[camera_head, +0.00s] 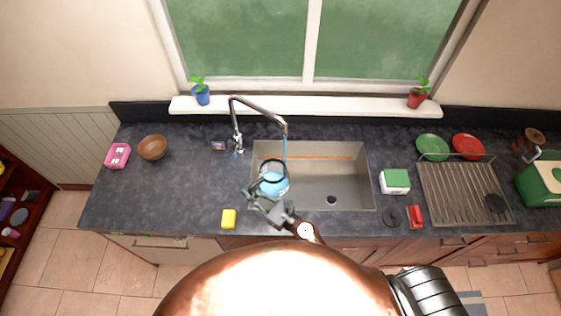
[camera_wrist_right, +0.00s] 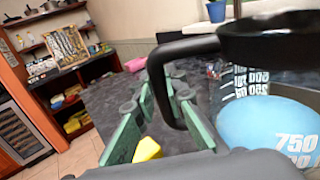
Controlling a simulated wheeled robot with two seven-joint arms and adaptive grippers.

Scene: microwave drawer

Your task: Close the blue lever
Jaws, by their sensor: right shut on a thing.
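The tap (camera_head: 237,125) arches over the left part of the sink. A small blue part, seemingly the blue lever (camera_head: 235,155), shows at its base; its exact position is too small to tell. A blue stream (camera_head: 285,146) runs from the spout into a measuring jug. The jug (camera_head: 275,186) has a black rim and blue liquid inside, and is over the sink's left side. My right gripper (camera_head: 257,187) is shut on the jug's black handle. In the right wrist view the handle (camera_wrist_right: 165,90) passes between the green fingers (camera_wrist_right: 160,118), beside the jug (camera_wrist_right: 262,130). My left gripper is not in view.
The sink (camera_head: 345,180) lies in the dark counter (camera_head: 190,185). A yellow sponge (camera_head: 229,218) lies left of my right arm. A brown bowl (camera_head: 153,148) and pink box (camera_head: 118,156) stand far left. A dish rack (camera_head: 465,195) is right. The counter left of the tap is mostly clear.

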